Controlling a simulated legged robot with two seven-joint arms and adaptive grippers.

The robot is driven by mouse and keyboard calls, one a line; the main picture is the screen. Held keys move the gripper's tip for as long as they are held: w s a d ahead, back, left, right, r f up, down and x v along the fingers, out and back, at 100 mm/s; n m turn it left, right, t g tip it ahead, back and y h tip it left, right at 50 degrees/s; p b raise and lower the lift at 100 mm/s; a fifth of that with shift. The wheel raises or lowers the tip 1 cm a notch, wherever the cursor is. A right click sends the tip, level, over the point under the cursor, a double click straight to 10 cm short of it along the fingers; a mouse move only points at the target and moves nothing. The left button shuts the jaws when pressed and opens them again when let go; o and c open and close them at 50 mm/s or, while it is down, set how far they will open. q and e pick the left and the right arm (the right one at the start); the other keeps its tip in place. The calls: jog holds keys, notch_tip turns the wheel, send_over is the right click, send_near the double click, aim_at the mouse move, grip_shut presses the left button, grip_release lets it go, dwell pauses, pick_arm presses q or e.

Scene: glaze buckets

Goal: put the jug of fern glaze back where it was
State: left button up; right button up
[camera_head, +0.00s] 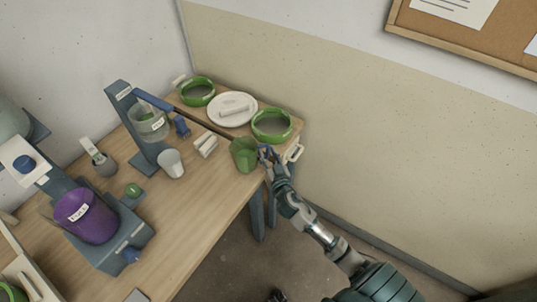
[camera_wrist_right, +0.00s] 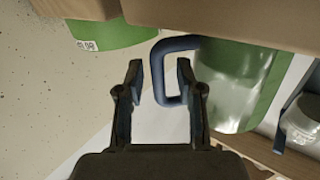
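The green jug (camera_head: 243,154) stands upright on the wooden table (camera_head: 205,213), near its right corner. It is translucent green in the right wrist view (camera_wrist_right: 235,85), with a dark blue loop handle (camera_wrist_right: 178,43). Whether this jug holds fern glaze, I cannot read. My right gripper (camera_head: 266,152) is at the jug's right side, by the handle. In the right wrist view its two fingers (camera_wrist_right: 158,85) are apart, with the handle's outer bar between them and a visible gap.
A green-rimmed sieve (camera_head: 271,138) sits close behind the jug, beside a white plate (camera_head: 225,121). A white cup (camera_head: 171,163) and a stand with a clear bucket (camera_head: 149,125) are to the left. A purple bucket (camera_head: 86,217) is further left.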

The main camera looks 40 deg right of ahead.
pick_arm(q)
jog(key=shift+a, duration=0.25)
pick_arm(e)
jog(key=shift+a+r, duration=0.1)
jog(key=shift+a, duration=0.2)
jog(key=shift+s, duration=0.45)
jog(key=v, duration=1.1)
pick_arm(q)
jog(key=shift+s+a+g, duration=0.1)
jog(key=shift+s+g, duration=0.2)
jog(key=shift+s, duration=0.15)
pick_arm(e)
jog(key=s+a+f+n+g+y, duration=0.3)
jog(key=s+a+f+g, duration=0.3)
jog(key=s+f, duration=0.3)
jog(key=s+a+f+n+g+y, duration=0.2)
jog(key=s+a+f+g, duration=0.4)
jog(key=s, duration=0.6)
notch_tip(320, 180, down, 3)
jog(key=shift+a+r+n+g+y, duration=0.1)
jog(key=shift+a+n+g+y, duration=0.25)
jog(key=shift+n, duration=0.25)
jog(key=shift+w+d, duration=0.1)
jog(key=shift+d, duration=0.05)
